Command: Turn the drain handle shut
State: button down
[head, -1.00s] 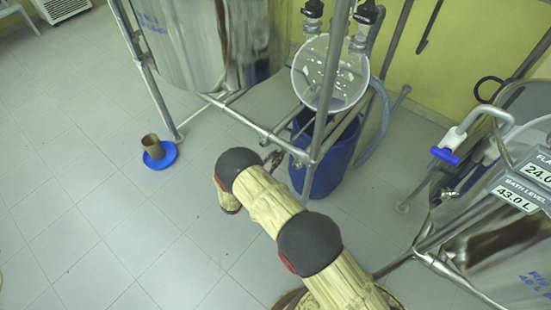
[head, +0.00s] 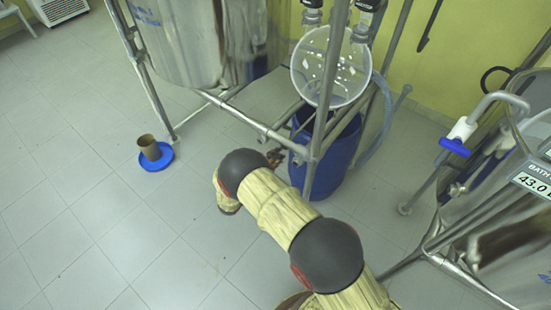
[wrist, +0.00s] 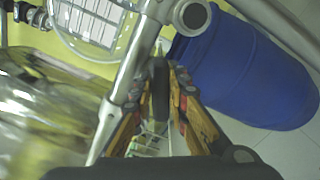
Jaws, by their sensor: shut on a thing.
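My gripper (wrist: 158,105) reaches in beside the metal frame, low down next to the blue drum. In the wrist view its two orange-brown fingers stand on either side of a dark upright bar, the drain handle (wrist: 160,88), and are shut on it. The handle's turn angle and its valve body are hard to make out. In the head view my gripper (head: 273,157) is small and mostly hidden behind my arm, and the handle cannot be made out there.
The blue drum (head: 335,165) stands under a clear glass vessel (head: 330,65), close to my gripper. Steel frame tubes (head: 262,128) cross nearby. Another reactor with a blue-levered valve (head: 455,147) is at right. A brown cup (head: 149,146) on a blue plate (head: 157,163) sits on open floor at left.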

jog(key=m+b, duration=0.1)
jog(key=m, duration=0.1)
jog(key=m+b, duration=0.2)
jog(key=m, duration=0.1)
jog(key=shift+s+d+f+m, duration=0.1)
jog(key=shift+f+m, duration=0.2)
jog(key=shift+b, duration=0.3)
jog(key=c, duration=1.7)
grip_release()
jog(key=v, duration=1.2)
